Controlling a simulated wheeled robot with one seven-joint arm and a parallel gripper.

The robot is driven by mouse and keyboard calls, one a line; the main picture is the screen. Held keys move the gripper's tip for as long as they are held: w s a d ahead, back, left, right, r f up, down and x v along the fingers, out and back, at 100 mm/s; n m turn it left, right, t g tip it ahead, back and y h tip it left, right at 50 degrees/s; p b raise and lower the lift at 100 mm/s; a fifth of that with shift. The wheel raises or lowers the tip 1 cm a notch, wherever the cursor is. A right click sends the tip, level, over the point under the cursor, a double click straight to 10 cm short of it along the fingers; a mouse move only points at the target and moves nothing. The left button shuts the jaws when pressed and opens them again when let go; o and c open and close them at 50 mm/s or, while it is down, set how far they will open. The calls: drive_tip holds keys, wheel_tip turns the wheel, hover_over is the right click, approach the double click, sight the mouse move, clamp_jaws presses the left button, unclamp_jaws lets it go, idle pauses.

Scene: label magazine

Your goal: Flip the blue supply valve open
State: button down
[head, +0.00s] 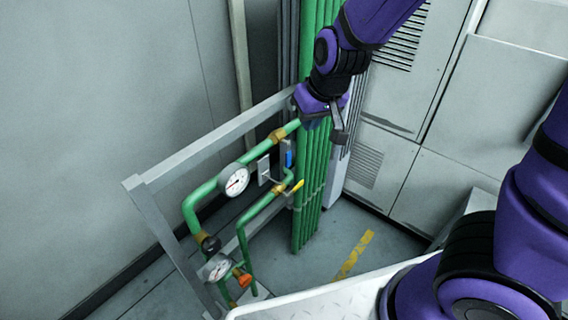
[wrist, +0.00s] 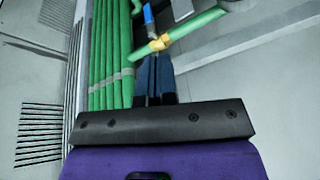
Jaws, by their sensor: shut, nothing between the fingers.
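The blue valve handle (head: 288,158) stands upright on the green pipework, just below a brass fitting and right of a gauge. In the wrist view the blue handle (wrist: 148,14) shows at the top, beyond the fingertips, beside a brass fitting (wrist: 158,43) on a green pipe. My gripper (head: 339,138) hangs up and to the right of the handle in the head view, apart from it. In the wrist view my gripper (wrist: 153,58) has its two dark fingers together with nothing between them.
A grey frame (head: 205,142) carries the pipes, with a white gauge (head: 234,181), a lower gauge (head: 217,267), a yellow handle (head: 297,185) and an orange handle (head: 243,278). Vertical green pipes (head: 308,205) stand close behind my gripper. Grey cabinets (head: 385,150) are at right.

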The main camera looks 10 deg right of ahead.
sight(288, 159)
drive_tip(key=w+a+f+n+t+h, duration=0.1)
drive_tip(key=w+a+f+n, duration=0.1)
drive_tip(key=f, duration=0.6)
drive_tip(key=w+a+f+n+t+h, duration=0.1)
drive_tip(key=w+a+f+t+h, duration=0.1)
drive_tip(key=a+f, duration=0.3)
drive_tip(key=shift+w+a+f+n+h, duration=0.2)
drive_tip(key=shift+f+n+h, duration=0.15)
drive_tip(key=shift+f, duration=1.2)
drive_tip(key=shift+w+f, duration=0.1)
drive_tip(key=w+d+f, duration=0.5)
drive_tip(key=w+f, duration=0.2)
drive_tip(key=w, duration=0.1)
drive_tip(key=shift+f, duration=0.4)
